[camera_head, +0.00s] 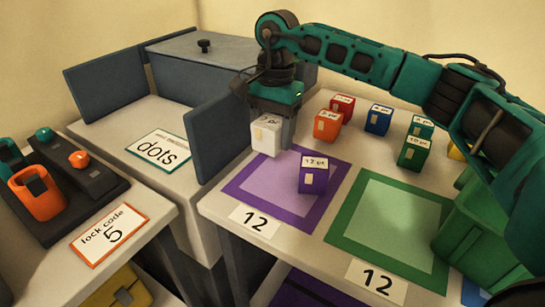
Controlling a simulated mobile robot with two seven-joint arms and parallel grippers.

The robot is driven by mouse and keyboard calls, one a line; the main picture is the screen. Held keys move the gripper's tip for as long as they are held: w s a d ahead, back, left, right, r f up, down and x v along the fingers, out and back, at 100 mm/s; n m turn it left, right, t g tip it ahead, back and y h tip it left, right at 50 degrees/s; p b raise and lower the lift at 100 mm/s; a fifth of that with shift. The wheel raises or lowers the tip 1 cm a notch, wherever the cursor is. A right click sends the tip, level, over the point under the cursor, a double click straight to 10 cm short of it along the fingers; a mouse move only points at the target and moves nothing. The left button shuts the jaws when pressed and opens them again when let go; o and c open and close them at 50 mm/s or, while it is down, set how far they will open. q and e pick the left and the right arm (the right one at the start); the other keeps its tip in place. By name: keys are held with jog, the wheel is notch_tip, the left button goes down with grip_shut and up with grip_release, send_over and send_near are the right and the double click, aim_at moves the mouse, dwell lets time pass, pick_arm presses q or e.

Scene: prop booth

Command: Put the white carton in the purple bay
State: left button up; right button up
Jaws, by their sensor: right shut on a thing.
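The white carton (266,139) is held in my right gripper (281,125), whose fingers point down. The carton hangs at the back left corner of the purple bay (240,193), a purple-framed square on the table. I cannot tell how high above the table it is. A purple carton (313,176) stands at the right part of the purple bay. A card reading 12 (255,221) lies in front of the bay. My left gripper is not in view.
A green-framed bay (393,222) lies to the right, empty. Red, orange, blue and green cartons (412,153) stand behind it. A green bin (470,235) is at the right. A dark upright panel (214,137) stands left of the white carton. The purple bay's left part is clear.

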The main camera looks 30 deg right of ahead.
aim_at(274, 118)
jog(key=shift+f+b, duration=0.35)
jog(key=shift+f, duration=2.45)
jog(key=shift+f, duration=0.1)
jog(key=o, duration=1.1)
jog(key=shift+r, duration=0.4)
jog(key=r, duration=0.3)
jog(key=r+p, duration=0.1)
jog(key=r, duration=0.3)
jog(key=d+r+p, duration=0.1)
jog(key=r, duration=0.3)
jog(key=shift+w+r, duration=0.2)
jog(key=shift+w, duration=0.1)
